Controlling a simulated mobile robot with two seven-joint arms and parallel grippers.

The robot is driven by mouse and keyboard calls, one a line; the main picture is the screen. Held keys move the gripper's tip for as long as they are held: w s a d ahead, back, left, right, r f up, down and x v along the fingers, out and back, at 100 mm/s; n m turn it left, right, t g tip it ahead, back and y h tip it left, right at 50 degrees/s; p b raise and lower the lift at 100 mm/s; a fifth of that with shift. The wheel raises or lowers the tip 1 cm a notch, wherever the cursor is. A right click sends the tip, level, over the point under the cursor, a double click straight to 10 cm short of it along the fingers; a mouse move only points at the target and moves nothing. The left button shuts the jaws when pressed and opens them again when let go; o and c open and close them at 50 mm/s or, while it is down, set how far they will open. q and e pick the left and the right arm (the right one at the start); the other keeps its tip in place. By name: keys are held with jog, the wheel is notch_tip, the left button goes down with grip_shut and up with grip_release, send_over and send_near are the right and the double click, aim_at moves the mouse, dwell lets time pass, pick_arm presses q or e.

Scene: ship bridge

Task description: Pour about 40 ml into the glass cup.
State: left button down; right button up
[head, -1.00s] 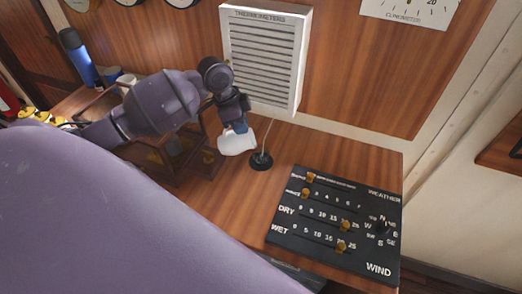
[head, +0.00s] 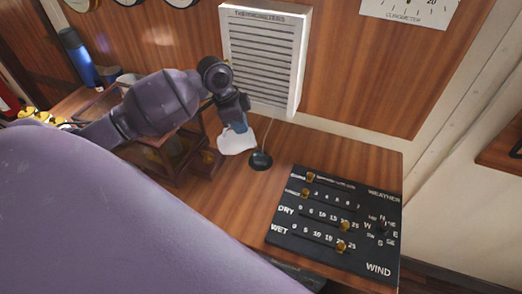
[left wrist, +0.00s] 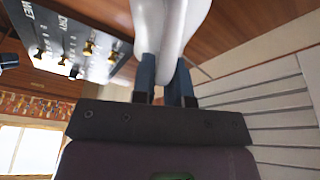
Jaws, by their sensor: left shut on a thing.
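My left gripper (head: 237,124) is shut on a white vessel (head: 236,142), held over the wooden desk just below the thermometer box. The vessel looks tilted in the head view. In the left wrist view the two blue fingers of the gripper (left wrist: 167,84) pinch a part of the white vessel (left wrist: 176,22). The vessel's mouth and contents cannot be made out. I cannot pick out the glass cup for sure; the wooden rack beside the gripper holds dim objects, partly hidden by my arm. My right gripper is not in view.
A dark round base (head: 260,160) with a thin stem stands right of the vessel. A black weather board (head: 290,238) lies at the desk's right. The wooden rack (head: 204,163) is left of the vessel. A blue bottle (head: 78,58) stands far left. The desk's middle is clear.

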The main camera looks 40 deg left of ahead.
pick_arm(q)
jog(key=shift+s+a+f+t+h, duration=0.25)
jog(key=shift+s+a+t+h, duration=0.05)
jog(key=shift+s+a+t, duration=0.1)
jog(key=shift+s+a+f+h, duration=0.15)
jog(key=shift+s+a+h, duration=0.05)
jog(key=shift+a+h, duration=0.1)
jog(key=r, duration=0.1)
jog(key=r+t, duration=0.1)
jog(key=r+h, duration=0.1)
jog(key=r, duration=0.1)
jog(key=shift+s+a, duration=0.15)
jog(key=shift+a, duration=0.15)
jog(key=shift+r+t, duration=0.3)
jog(key=shift+r, duration=0.2)
jog(key=shift+s+a+r+t+h, duration=0.2)
jog(key=shift+r+t+h, duration=0.1)
jog(key=shift+r+h, duration=0.2)
jog(key=shift+s+a+r+t+h, duration=0.15)
jog(key=shift+r+t+h, duration=0.2)
jog(key=shift+r, duration=0.3)
jog(key=shift+s+a+r+t+h, duration=0.1)
jog(key=shift+a+r+t+h, duration=0.15)
jog(key=shift+r+h, duration=0.25)
jog(key=shift+r, duration=0.15)
